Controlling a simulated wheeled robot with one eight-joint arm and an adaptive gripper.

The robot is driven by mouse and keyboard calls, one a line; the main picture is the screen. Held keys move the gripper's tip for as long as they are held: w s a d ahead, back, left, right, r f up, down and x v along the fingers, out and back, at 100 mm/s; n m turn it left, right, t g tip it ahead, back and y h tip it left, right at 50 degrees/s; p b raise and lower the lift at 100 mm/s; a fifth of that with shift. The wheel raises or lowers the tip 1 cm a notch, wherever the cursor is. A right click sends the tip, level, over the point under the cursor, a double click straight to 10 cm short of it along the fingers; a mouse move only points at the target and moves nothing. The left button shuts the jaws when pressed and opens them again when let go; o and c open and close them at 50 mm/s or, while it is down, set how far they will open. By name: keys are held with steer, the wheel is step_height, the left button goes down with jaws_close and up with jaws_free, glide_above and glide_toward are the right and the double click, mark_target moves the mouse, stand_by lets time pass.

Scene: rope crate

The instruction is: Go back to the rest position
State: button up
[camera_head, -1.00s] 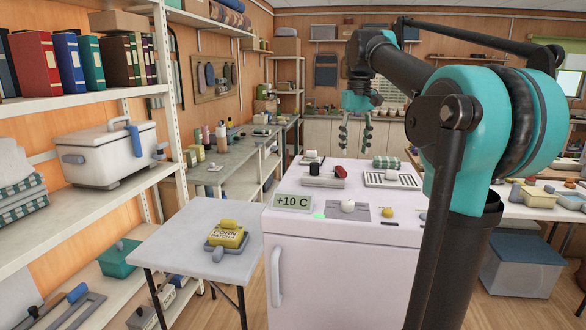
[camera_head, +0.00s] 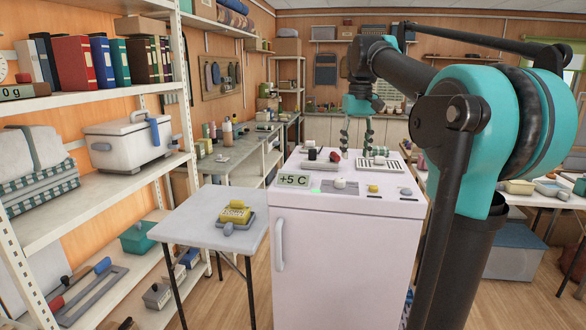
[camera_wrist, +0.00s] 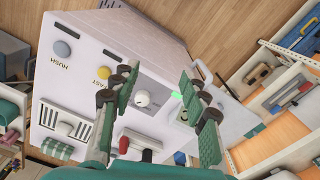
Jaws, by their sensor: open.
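My gripper (camera_head: 357,135) hangs above the top of the white freezer-like cabinet (camera_head: 345,240), fingers pointing down. In the wrist view my gripper (camera_wrist: 160,97) shows its two green-padded fingers well apart, with nothing between them. Below them are the cabinet's white knob (camera_wrist: 141,98) and a lit green patch (camera_wrist: 176,95). The display (camera_head: 293,180) on the cabinet reads +5 C. My fingers appear clear of the cabinet top.
A small table (camera_head: 190,228) left of the cabinet holds a yellow box (camera_head: 235,212). A slotted grille (camera_head: 380,165), a red-handled item (camera_head: 335,156) and a rolled checked cloth (camera_wrist: 57,148) are on the cabinet top. Loaded shelves (camera_head: 80,200) stand at left.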

steer(key=s+f+t, duration=0.1)
steer(key=s+f, duration=0.6)
steer(key=f, duration=0.6)
steer(key=s+f+m+t, duration=0.1)
steer(key=s+f, duration=0.6)
steer(key=f, duration=0.5)
steer(key=s+d+f+t, duration=0.1)
steer(key=s+f+t, duration=0.1)
steer(key=s+f, duration=0.6)
step_height(320, 180, down, 6)
steer(key=shift+r+m, duration=0.2)
steer(key=shift+m, duration=0.2)
